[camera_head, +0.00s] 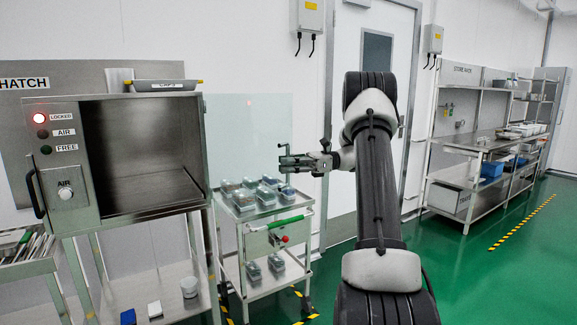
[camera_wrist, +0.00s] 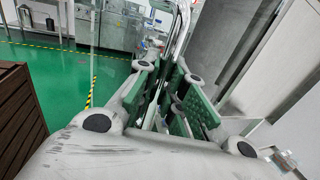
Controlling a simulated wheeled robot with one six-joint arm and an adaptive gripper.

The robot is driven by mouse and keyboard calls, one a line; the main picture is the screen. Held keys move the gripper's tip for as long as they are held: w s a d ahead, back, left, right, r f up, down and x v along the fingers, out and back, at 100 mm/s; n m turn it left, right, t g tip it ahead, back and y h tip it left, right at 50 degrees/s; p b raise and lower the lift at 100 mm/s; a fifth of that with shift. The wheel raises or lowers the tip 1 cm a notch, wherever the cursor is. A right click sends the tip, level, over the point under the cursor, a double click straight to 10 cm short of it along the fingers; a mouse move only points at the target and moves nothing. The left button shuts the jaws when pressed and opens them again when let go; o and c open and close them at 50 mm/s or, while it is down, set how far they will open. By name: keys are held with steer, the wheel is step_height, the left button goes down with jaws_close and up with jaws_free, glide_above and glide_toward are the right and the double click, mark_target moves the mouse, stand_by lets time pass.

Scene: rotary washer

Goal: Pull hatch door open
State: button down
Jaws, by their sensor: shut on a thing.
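The hatch (camera_head: 95,218) is a steel box on legs at the left of the head view, and its chamber stands open at the front. A clear glass door (camera_head: 240,130) reaches out from the chamber's right side, swung well away from the opening. My gripper (camera_head: 288,162) is at the door's right edge, shut on the metal door handle (camera_head: 282,147). In the wrist view the handle (camera_wrist: 182,35) runs as a bright bar between the green pads of my gripper (camera_wrist: 170,95). Where the pads meet the bar is partly hidden by the fingers.
A steel cart (camera_head: 262,297) with several small containers stands behind and below the glass door. A tray (camera_head: 165,86) lies on the hatch top. Green floor (camera_head: 470,285) is clear at the right.

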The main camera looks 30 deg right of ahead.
steer(key=c, duration=1.5)
jaws_free()
